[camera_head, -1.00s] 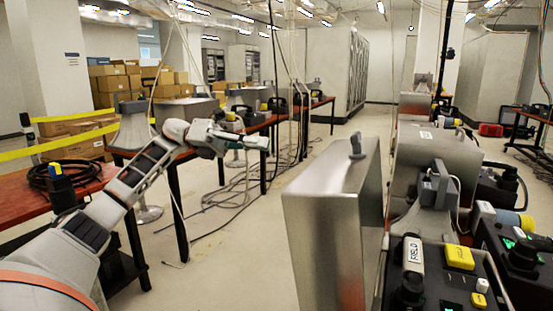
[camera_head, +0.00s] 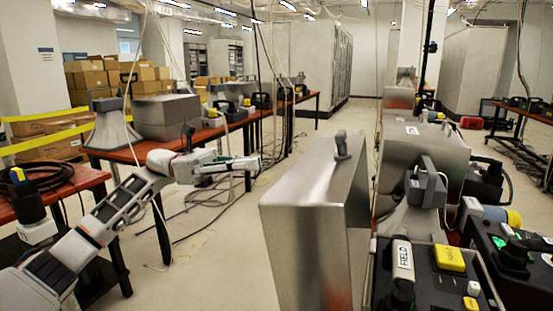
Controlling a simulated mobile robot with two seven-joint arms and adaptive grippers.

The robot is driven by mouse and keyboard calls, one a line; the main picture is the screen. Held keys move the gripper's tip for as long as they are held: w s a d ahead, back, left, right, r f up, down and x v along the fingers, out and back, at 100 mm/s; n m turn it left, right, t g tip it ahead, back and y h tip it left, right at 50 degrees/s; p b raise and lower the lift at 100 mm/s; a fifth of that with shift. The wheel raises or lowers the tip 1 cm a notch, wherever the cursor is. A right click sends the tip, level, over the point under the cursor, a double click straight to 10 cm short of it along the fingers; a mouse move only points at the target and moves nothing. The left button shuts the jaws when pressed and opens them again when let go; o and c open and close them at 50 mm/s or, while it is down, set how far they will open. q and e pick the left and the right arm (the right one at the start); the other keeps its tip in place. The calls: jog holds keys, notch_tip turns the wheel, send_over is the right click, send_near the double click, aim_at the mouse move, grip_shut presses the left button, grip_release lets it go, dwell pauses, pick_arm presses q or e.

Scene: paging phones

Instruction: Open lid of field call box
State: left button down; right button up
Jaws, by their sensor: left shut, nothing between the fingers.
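The field call box (camera_head: 450,292) is at the lower right, with a black panel, a yellow block and a part labelled FIELD. Its thick metal lid (camera_head: 308,225) stands upright to the left of the panel, swung open, with a grey knob-like handle (camera_head: 341,145) on its upper edge. The lid's lower end and hinge are cut off or hidden. My left gripper (camera_head: 256,163) is shut and empty, left of the lid and apart from it, out over the aisle. My right gripper is not in view.
Another grey metal box (camera_head: 425,150) stands behind the panel, with more devices to the right. A long red-topped table (camera_head: 150,152) with equipment runs along the left; a nearer table (camera_head: 60,182) holds coiled cable. Cables hang and lie in the aisle, whose floor (camera_head: 225,265) is otherwise clear.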

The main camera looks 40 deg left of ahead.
pick_arm(q)
jog(key=shift+p+x, duration=0.4)
jog(key=shift+x, duration=3.2)
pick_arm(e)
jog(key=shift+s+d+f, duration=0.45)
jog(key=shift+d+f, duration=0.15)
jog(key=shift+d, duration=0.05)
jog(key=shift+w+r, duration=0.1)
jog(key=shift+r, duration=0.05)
